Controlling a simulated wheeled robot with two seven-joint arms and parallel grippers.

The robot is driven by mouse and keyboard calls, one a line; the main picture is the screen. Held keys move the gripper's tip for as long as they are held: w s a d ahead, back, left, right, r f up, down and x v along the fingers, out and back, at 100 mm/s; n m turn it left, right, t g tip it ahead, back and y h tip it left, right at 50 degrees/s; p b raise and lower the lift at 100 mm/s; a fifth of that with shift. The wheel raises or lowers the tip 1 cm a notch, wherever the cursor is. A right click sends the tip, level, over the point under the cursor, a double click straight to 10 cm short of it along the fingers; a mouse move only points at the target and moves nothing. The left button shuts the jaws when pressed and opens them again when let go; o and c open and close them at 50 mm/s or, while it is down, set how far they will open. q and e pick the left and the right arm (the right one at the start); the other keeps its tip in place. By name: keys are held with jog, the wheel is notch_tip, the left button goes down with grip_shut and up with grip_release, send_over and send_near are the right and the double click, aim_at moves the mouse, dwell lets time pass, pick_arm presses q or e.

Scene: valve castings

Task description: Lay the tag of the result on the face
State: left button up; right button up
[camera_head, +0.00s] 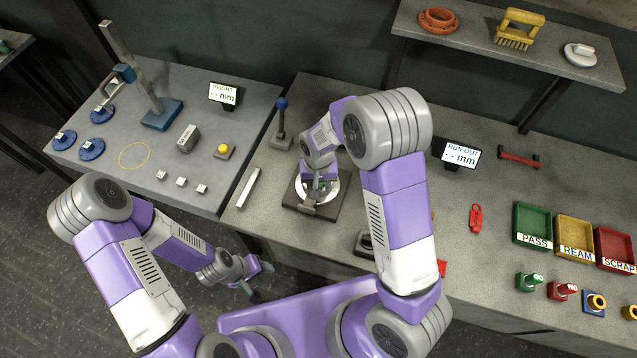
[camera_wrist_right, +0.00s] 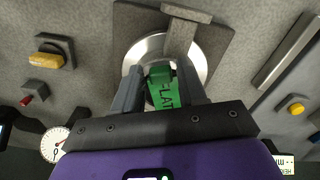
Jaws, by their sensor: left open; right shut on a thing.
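A green tag (camera_wrist_right: 165,93) lettered "FLAT", its first letter partly hidden, is between the fingers of my right gripper (camera_wrist_right: 163,92) in the right wrist view. The gripper is shut on it. Behind the tag is a bright round metal face (camera_wrist_right: 198,58) on a dark square plate (camera_wrist_right: 130,22). I cannot tell whether the tag touches the face. In the head view my right gripper (camera_head: 319,183) is over this round face (camera_head: 332,192), hiding part of it. My left gripper (camera_head: 254,285) is open and empty, low in front of the bench edge.
A grey bar (camera_head: 248,188) lies left of the plate. A dark post (camera_head: 281,125) stands behind it. A RUN-OUT display (camera_head: 460,154) stands right.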

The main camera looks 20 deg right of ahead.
jog(key=shift+f, duration=0.3)
jog(key=o, duration=1.1)
notch_tip(320, 180, up, 8)
jog(key=shift+f, duration=0.15)
dwell(0.5)
